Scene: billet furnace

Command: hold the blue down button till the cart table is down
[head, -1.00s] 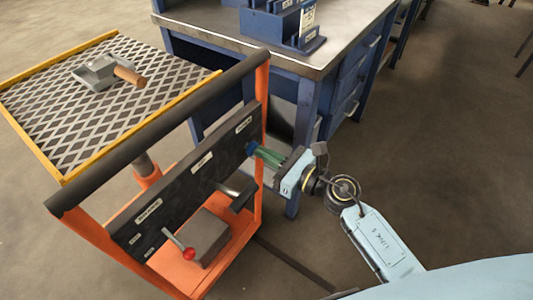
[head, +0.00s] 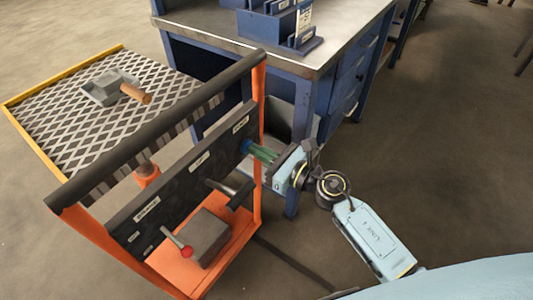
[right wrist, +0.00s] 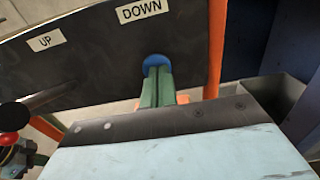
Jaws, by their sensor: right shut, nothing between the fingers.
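The cart table (head: 70,137) has a diamond-pattern top with yellow edges on an orange frame. Its top sits below the dark push bar (head: 165,125), which hides its near edge. The blue down button (right wrist: 154,62) is under the DOWN label (right wrist: 142,11) on the dark panel (head: 187,187). My right gripper (head: 250,149) is shut and empty. Its green fingertips (right wrist: 153,78) touch the blue button, covering much of it. My left gripper is not in view.
A grey metal block with a wooden handle (head: 112,90) lies on the cart table. A red-knobbed lever (head: 187,252) and a dark lever (head: 233,190) stick out from the panel. The floor at right is clear.

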